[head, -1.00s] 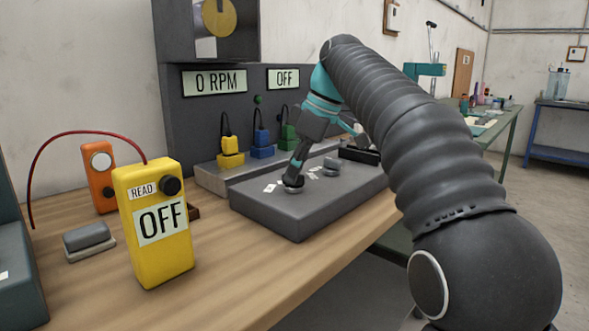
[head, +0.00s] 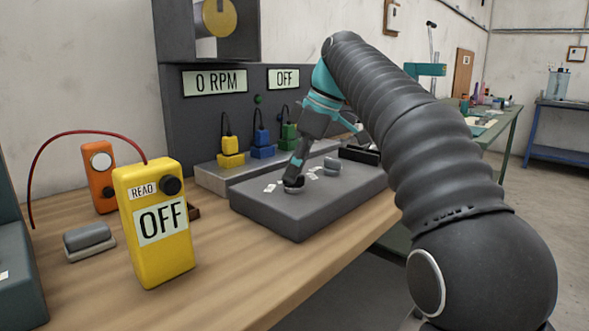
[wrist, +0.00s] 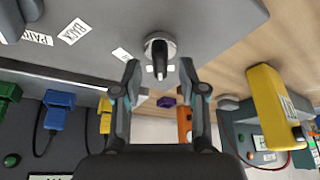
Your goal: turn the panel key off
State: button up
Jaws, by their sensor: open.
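The panel (head: 290,218) is a grey slab on the wooden bench, with small white labels. A round key switch with a black grip sits on it and shows in the wrist view (wrist: 159,50). In the head view the key (head: 293,188) is partly hidden by my gripper (head: 292,180). My gripper (wrist: 160,70) is open in the wrist view, one finger on each side and just short of the key's grip. I cannot tell whether either finger touches it. The key's nearby label (wrist: 122,54) is unreadable. A display (head: 283,78) reads OFF, another (head: 214,81) 0 RPM.
A second grey knob (head: 331,166) stands on the panel to the right, near labels. Yellow (head: 230,158), blue (head: 262,151) and green (head: 289,141) blocks with cables stand behind. A yellow meter (head: 153,250) reading OFF stands at the left. Bare bench lies in front.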

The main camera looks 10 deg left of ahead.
jog(key=shift+v, duration=2.2)
jog(key=s+d, duration=0.1)
jog(key=d, duration=1.1)
jog(key=shift+s, duration=0.1)
jog(key=s+d+f+m+t+h, duration=0.2)
jog(key=s+d+f+m, duration=0.2)
jog(key=s+f+m, duration=0.4)
jog(key=s+d+f+m+t+h, duration=0.2)
jog(key=s+d+f+m, duration=0.3)
jog(key=s+f, duration=1.2)
notch_tip(320, 180, down, 3)
jog(key=m+t, duration=0.1)
jog(key=m, duration=0.3)
jog(key=shift+s+d+h, duration=0.2)
jog(key=shift+s+h, duration=0.05)
jog(key=shift+h, duration=0.05)
